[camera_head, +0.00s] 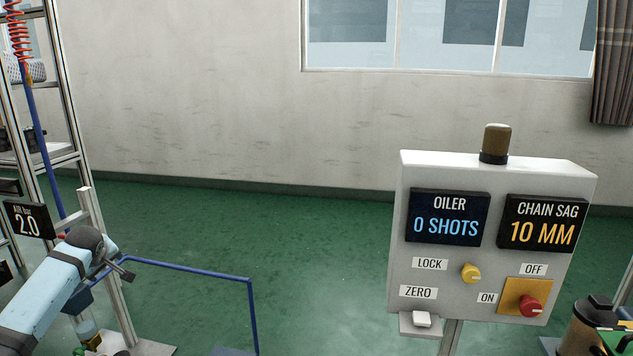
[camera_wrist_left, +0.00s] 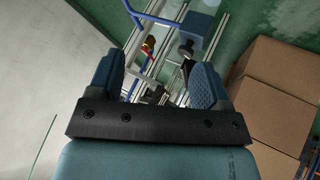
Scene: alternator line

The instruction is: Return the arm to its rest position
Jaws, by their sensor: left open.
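My left arm comes in at the lower left of the head view, its pale blue links in front of an aluminium frame. In the left wrist view my left gripper (camera_wrist_left: 157,75) is open, its two blue fingers well apart. I see nothing held between them; frame rails and small fittings show beyond the gap. The head view does not show the fingertips clearly. My right gripper is in neither view.
The aluminium frame (camera_head: 68,95) with a 2.0 display (camera_head: 29,220) stands close to my left arm. A blue rail (camera_head: 190,269) runs beside it. A control box (camera_head: 398,270) stands at right. Cardboard boxes (camera_wrist_left: 281,95) show in the wrist view. Green floor (camera_head: 310,250) is open between.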

